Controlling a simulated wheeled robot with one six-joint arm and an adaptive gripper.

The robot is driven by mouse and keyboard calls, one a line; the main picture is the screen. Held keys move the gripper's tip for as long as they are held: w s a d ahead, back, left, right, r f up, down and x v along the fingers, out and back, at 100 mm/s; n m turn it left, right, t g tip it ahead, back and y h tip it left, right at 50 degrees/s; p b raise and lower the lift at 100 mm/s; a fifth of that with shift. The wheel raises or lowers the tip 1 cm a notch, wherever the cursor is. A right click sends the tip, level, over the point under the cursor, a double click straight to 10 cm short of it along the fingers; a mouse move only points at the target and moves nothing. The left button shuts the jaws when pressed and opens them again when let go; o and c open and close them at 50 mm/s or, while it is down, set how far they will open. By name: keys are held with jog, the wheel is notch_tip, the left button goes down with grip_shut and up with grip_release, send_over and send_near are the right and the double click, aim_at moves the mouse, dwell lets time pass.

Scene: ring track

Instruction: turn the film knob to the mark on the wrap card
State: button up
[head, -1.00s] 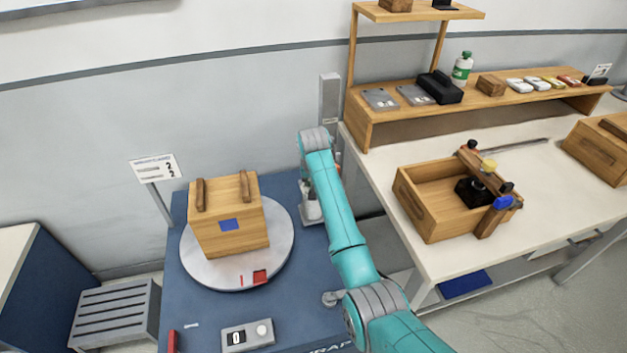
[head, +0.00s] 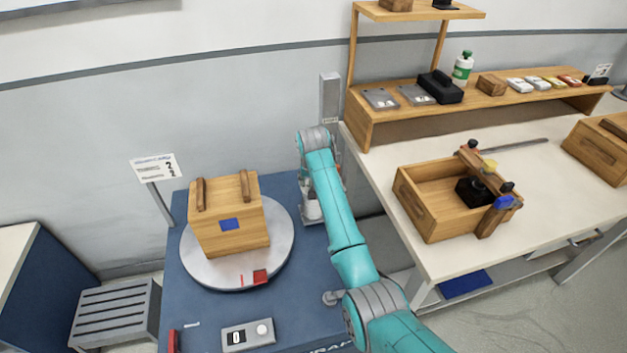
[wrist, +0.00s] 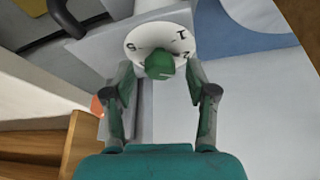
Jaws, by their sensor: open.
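In the wrist view the film knob (wrist: 160,66) is green and sits on a round white dial (wrist: 148,41) with dark marks around its rim. My gripper (wrist: 161,72) is open, with one finger on each side of the knob. Gaps show between the fingers and the knob. In the head view my arm hides the knob and the gripper. The wrap card (head: 155,167) is a white sign on a grey post at the left; its small lines are blurred, and a 2 seems to show at its lower right.
A wooden crate (head: 230,238) stands on the grey turntable (head: 213,274) left of my arm. A grey column (head: 330,95) rises behind. A control box (head: 248,335) sits at the front. The pale workbench (head: 440,262) on the right holds an open wooden box (head: 424,216).

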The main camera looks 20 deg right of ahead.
jog(key=v, duration=1.1)
jog(key=shift+s+r, duration=0.2)
jog(key=shift+r, duration=0.1)
